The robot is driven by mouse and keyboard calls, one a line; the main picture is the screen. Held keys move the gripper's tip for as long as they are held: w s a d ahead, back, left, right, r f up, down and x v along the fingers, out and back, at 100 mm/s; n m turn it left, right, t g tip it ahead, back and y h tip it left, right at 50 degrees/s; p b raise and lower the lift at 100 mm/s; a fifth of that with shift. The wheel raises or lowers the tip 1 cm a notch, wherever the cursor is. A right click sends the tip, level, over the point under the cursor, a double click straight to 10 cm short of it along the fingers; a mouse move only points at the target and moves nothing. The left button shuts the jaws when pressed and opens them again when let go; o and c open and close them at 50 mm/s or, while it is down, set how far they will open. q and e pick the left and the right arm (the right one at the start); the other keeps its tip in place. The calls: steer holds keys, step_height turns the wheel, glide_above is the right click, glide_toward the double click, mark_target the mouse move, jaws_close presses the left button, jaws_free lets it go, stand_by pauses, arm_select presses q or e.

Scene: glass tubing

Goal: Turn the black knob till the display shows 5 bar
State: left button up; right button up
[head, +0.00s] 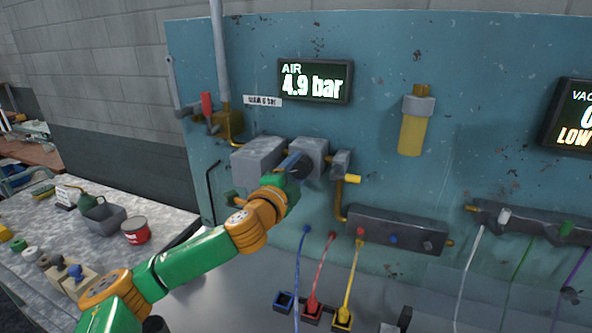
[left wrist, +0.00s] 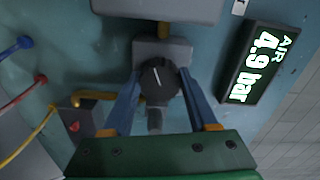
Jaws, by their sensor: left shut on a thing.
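The black knob (left wrist: 158,82) sits on the front of a grey regulator block (head: 311,152) on the blue panel. A white mark shows on the knob's face. My left gripper (left wrist: 158,90) is shut on the knob, one blue finger on each side of it. In the head view my left gripper (head: 290,172) covers most of the knob. The display (head: 315,82) reads AIR 4.9 bar, and it shows the same in the left wrist view (left wrist: 258,68). My right gripper is in neither view.
A grey manifold (head: 398,232) with blue, red and yellow hoses is below right. A yellow cylinder (head: 413,132) and a vacuum display (head: 570,118) are on the panel to the right. A bench (head: 165,222) with a red tin (head: 136,230) stands at left.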

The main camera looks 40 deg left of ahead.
arm_select(q)
steer(key=o, duration=1.4)
steer(key=shift+s+f+b, duration=0.15)
steer(key=shift+s+b, duration=0.15)
steer(key=b+v, duration=0.3)
steer(key=v, duration=0.3)
steer(key=shift+s+d, duration=0.1)
steer(key=shift+s, duration=0.15)
